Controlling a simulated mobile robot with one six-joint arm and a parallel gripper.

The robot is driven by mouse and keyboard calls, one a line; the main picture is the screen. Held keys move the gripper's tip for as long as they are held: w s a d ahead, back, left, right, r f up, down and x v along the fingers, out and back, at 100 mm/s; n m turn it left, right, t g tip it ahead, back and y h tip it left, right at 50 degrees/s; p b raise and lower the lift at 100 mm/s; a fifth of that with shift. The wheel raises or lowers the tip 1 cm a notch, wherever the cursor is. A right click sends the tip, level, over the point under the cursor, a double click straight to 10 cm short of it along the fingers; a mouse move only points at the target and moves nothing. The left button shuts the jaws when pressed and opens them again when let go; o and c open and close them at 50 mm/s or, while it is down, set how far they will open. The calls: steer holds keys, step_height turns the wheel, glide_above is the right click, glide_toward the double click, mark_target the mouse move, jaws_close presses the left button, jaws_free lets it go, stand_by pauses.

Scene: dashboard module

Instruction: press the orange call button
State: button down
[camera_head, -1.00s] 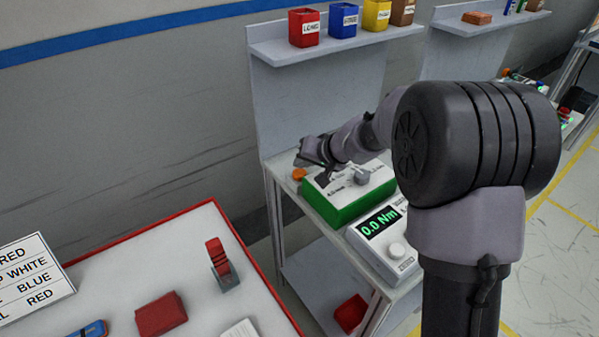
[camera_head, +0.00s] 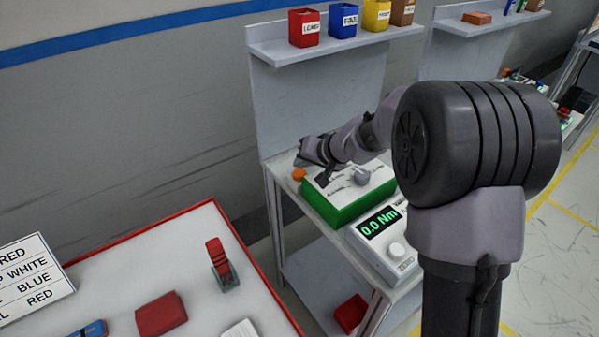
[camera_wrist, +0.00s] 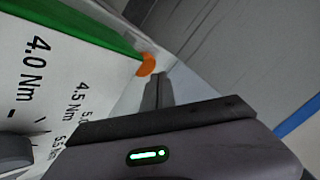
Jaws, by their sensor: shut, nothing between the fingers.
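The orange call button (camera_head: 299,174) is a small round knob at the left end of the workbench top, beside the green box. In the wrist view, the orange button (camera_wrist: 147,64) shows just beyond my fingertips, partly behind the green edge. My gripper (camera_head: 304,162) is above and close behind the button in the head view. In the wrist view, my gripper (camera_wrist: 156,78) is shut and empty, its fingers pointing toward the button. I cannot tell whether the tips touch it.
A green box (camera_head: 345,211) with a white torque-scale top and grey knob stands right beside the button. A torque display (camera_head: 379,222) reads 0.0 Nm. The bench's back panel (camera_head: 300,105) rises behind. A red-edged table (camera_head: 190,250) is at front left.

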mark_target(302, 174)
steer(key=shift+f+b, duration=0.45)
steer(key=shift+b, duration=0.35)
steer(key=shift+f+b, duration=0.4)
steer(key=shift+f, duration=0.1)
stand_by(0.4)
steer(key=shift+r+p, duration=0.55)
steer(key=shift+r, duration=0.4)
step_height(302, 174, up, 5)
steer(key=p, duration=0.3)
steer(key=shift+r, duration=0.1)
